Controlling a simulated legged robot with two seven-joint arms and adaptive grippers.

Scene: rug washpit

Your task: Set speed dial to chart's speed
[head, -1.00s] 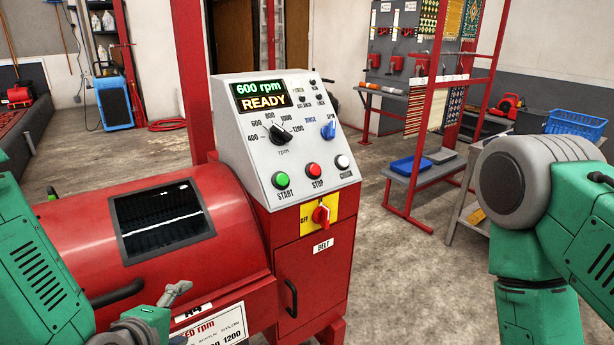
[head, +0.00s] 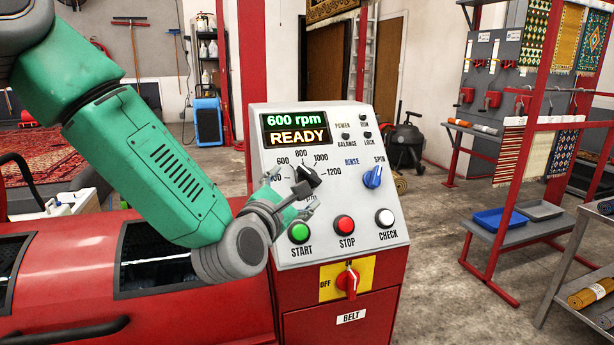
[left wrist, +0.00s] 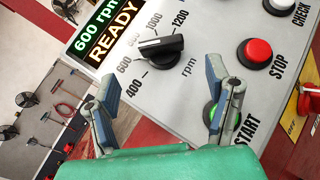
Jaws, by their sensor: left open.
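The speed dial is a black knob (head: 306,180) on the sloping grey control panel (head: 335,262), ringed by rpm numbers. The display (head: 297,129) reads 600 rpm, READY. In the left wrist view the dial (left wrist: 161,47) shows whole, with its white mark towards the 600 side. My left gripper (head: 292,192) is in front of the panel, just below and left of the dial. In the wrist view its fingers (left wrist: 163,78) are open and empty, spread on either side below the dial and apart from it. The chart is not in view now. My right gripper is not in view.
Close below the dial are the green START (head: 299,232), red STOP (head: 344,225) and white CHECK (head: 385,217) buttons. The blue knob (head: 373,177) sits to the right. A red switch (head: 348,282) is lower down. The red drum (head: 190,310) lies at the left.

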